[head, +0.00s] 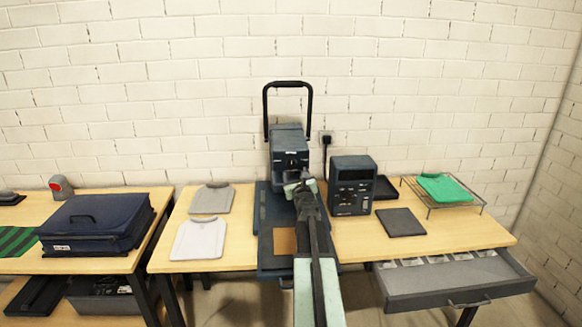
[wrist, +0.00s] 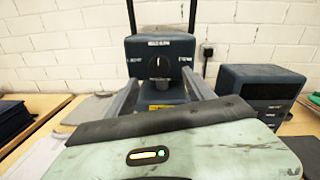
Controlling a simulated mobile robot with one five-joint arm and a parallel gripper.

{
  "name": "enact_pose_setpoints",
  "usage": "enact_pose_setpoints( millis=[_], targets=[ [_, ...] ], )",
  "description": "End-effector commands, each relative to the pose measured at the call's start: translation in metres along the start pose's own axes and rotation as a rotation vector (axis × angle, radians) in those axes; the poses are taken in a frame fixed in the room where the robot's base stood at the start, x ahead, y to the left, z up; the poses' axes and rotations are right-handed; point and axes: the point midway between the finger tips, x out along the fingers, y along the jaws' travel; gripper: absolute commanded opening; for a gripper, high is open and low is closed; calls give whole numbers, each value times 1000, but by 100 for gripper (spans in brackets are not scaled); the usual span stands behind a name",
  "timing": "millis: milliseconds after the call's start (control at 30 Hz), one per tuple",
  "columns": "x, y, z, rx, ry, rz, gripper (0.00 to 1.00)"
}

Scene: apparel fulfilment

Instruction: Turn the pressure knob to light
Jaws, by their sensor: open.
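The dark blue heat press (head: 287,137) stands at the back of the middle table, with a tall black loop handle (head: 288,84) above its head. In the wrist view the press head (wrist: 160,48) faces me, and the round black pressure knob (wrist: 159,66) is at its centre. A small pale mark shows near the top of the knob; the lettering around it is too small to read. My gripper (wrist: 160,78) is open and empty, its two grey fingers on either side below the knob, apparently apart from it. In the head view my gripper (head: 298,184) is in front of the press head.
A dark control box (head: 352,186) stands close on the right, beside a dark flat pad (head: 400,222). A green garment lies on a wire rack (head: 466,205). An open drawer (head: 450,296) juts out at front right.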

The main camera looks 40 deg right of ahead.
Motion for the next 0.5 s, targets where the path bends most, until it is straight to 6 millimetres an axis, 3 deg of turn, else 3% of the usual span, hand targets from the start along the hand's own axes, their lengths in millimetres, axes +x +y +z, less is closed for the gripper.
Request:
enact_pose_setpoints(
  millis=[233, 500],
  targets=[
    [11, 0, 0, 4, 0, 0, 62],
    [60, 2, 0, 1, -1, 4, 62]
  ],
)
